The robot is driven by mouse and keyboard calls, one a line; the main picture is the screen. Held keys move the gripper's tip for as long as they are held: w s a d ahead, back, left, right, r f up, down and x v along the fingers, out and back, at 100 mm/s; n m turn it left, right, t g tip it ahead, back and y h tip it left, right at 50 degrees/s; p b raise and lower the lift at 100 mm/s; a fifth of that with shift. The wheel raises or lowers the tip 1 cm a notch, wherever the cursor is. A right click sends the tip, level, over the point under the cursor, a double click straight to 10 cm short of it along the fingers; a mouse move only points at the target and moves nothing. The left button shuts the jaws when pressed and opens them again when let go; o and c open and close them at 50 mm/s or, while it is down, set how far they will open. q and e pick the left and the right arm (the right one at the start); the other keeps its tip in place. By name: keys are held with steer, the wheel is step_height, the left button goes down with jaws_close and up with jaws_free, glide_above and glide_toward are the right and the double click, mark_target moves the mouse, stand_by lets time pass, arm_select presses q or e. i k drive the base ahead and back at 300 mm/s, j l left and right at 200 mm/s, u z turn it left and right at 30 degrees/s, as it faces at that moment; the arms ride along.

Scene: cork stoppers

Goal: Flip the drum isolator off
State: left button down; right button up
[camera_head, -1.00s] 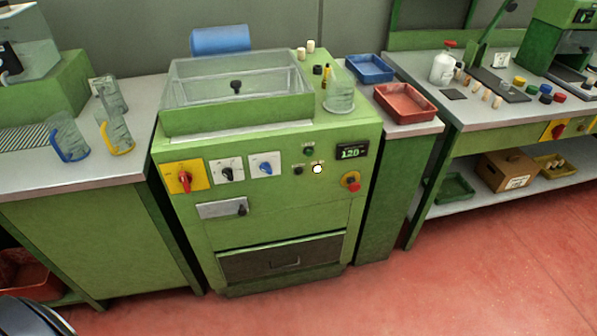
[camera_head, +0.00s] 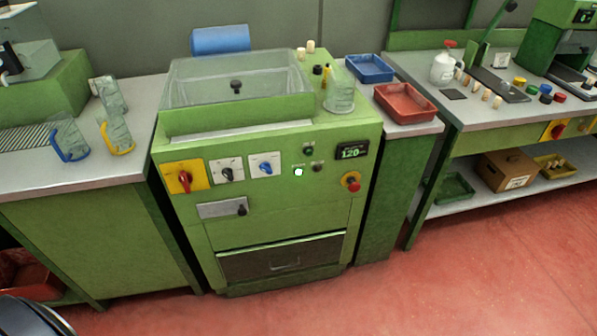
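The drum machine (camera_head: 275,211) is a green cabinet in the middle of the head view. A red rotary isolator knob (camera_head: 184,181) sits on a yellow plate at the left of its front panel. Its handle looks roughly upright; its markings are too small to read. Right of it are a black rotary knob (camera_head: 227,174) and a blue one (camera_head: 265,168). A small white lamp (camera_head: 298,171) glows on the panel, and the display (camera_head: 351,151) shows green digits that look like 120. Neither gripper is in view.
A red emergency button (camera_head: 353,185) and a latch handle (camera_head: 241,209) stick out from the front. Side benches with jugs (camera_head: 69,139), a blue tray (camera_head: 369,69) and a red tray (camera_head: 404,104) flank the machine. The red floor (camera_head: 420,295) in front is clear.

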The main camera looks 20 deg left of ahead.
mark_target(185, 178)
steer(key=u, duration=1.5)
